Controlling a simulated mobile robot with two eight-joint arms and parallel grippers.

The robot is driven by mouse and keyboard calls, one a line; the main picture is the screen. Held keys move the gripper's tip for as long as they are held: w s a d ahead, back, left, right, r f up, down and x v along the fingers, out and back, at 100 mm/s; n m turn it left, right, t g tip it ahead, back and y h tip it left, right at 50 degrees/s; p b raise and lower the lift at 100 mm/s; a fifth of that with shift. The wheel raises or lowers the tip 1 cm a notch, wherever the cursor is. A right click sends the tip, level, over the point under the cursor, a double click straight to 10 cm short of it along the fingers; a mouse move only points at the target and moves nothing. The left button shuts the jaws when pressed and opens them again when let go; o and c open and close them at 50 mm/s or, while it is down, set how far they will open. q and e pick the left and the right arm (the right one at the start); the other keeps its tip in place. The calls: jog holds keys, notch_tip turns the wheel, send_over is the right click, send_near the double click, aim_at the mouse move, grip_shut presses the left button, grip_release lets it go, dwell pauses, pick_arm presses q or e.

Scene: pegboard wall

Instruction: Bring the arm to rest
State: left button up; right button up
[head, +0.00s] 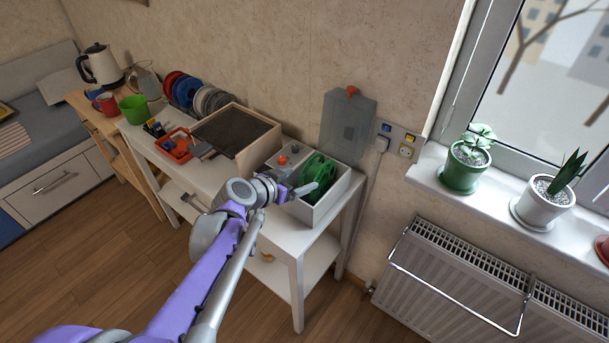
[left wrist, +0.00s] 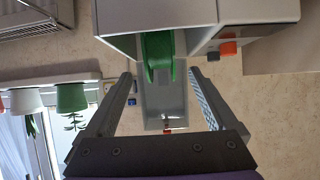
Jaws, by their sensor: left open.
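My left arm reaches in from the lower left of the head view, and its gripper (head: 303,190) is over the front edge of the white bin (head: 326,208) at the right end of the white table. In the left wrist view the two fingers of the gripper (left wrist: 161,76) are spread with nothing between them. My right gripper is in neither view.
A wooden-framed tray (head: 238,133), orange caddy (head: 177,147) and several plates (head: 200,97) share the white table (head: 283,232). A radiator (head: 455,275) stands right; floor between is clear.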

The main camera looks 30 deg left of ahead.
pick_arm(q)
jog(key=shift+s, duration=0.15)
dwell(0.4)
jog(key=s+d+g+h+p, duration=0.1)
jog(key=s+d+g+p, duration=0.1)
jog(key=s+d, duration=0.3)
jog(key=s+d+g+h+p, duration=0.1)
jog(key=s+d+p, duration=0.1)
jog(key=d, duration=0.5)
jog(key=s+d+n+g+y+p, duration=0.1)
jog(key=s+d+g+y+p, duration=0.1)
jog(key=s, duration=1)
jog(key=shift+s+d+f+g+y+p, duration=0.15)
jog(key=shift+s+d+g+y+p, duration=0.2)
jog(key=shift+d+g+p, duration=0.45)
jog(key=shift+w+d, duration=0.1)
